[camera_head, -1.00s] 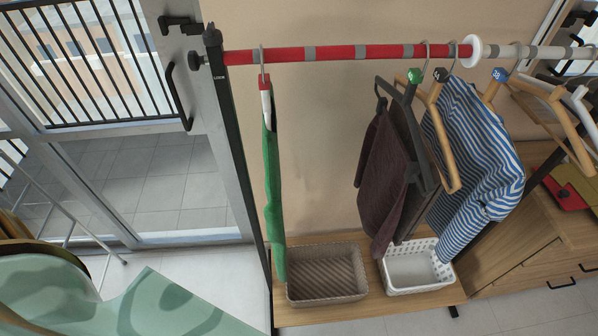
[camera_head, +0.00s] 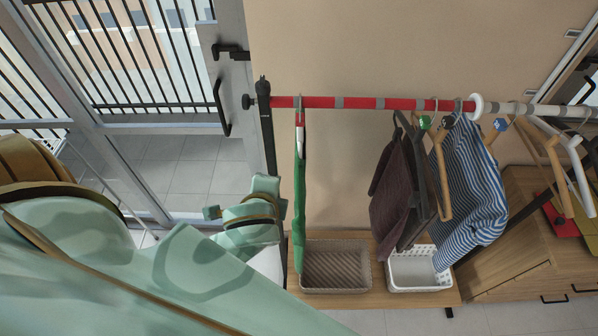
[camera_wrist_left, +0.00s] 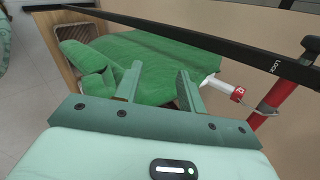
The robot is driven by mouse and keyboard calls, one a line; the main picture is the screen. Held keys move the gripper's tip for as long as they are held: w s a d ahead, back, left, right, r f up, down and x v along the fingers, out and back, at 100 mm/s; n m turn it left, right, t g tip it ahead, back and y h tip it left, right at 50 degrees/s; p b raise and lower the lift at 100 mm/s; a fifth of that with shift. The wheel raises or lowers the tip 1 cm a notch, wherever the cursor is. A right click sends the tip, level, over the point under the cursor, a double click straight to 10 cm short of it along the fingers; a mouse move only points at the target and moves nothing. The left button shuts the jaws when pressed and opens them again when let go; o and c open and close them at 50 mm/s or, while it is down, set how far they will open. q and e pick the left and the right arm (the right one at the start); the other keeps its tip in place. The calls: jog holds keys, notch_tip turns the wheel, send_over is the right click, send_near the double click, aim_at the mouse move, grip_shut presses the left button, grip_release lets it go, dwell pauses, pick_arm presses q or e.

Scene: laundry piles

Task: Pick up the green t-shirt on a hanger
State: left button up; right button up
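The green t-shirt (camera_head: 299,205) hangs edge-on at the left end of the red part of the rail, on a white hanger (camera_head: 300,140) with a red tag near its hook. In the left wrist view the t-shirt (camera_wrist_left: 150,58) spreads beyond the fingers, and the hanger (camera_wrist_left: 213,84) lies to the right of them. My left gripper (camera_wrist_left: 158,84) is open, its two fingers apart in front of the shirt. Whether they touch the cloth I cannot tell. In the head view my left arm's end is left of the shirt, beside the black post. My right gripper is not in view.
The black post (camera_head: 267,130) holds the red rail (camera_head: 358,102) and crosses the left wrist view. A dark garment (camera_head: 392,190) and a striped shirt (camera_head: 465,180) hang farther right. A brown basket (camera_head: 336,285) and white basket (camera_head: 420,289) stand below. Wall space beside the green shirt is free.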

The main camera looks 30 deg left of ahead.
pick_arm(q)
jog(key=w+d+r+m+t, duration=0.2)
jog(key=w+r+m, duration=0.1)
jog(key=r+m, duration=0.3)
jog(key=m+t+y, duration=0.2)
jog(key=m, duration=0.8)
send_near(300, 132)
jog(key=x, duration=0.7)
jog(key=shift+w+d+r, duration=0.2)
jog(key=shift+w+r, duration=0.05)
jog(key=shift+w, duration=0.25)
jog(key=x, duration=0.5)
jog(key=shift+s+a+f, duration=0.15)
jog(key=shift+a+f, duration=0.3)
jog(key=shift+s+d, duration=0.1)
jog(key=shift+c, duration=0.7)
jog(key=shift+r, duration=0.1)
grip_shut()
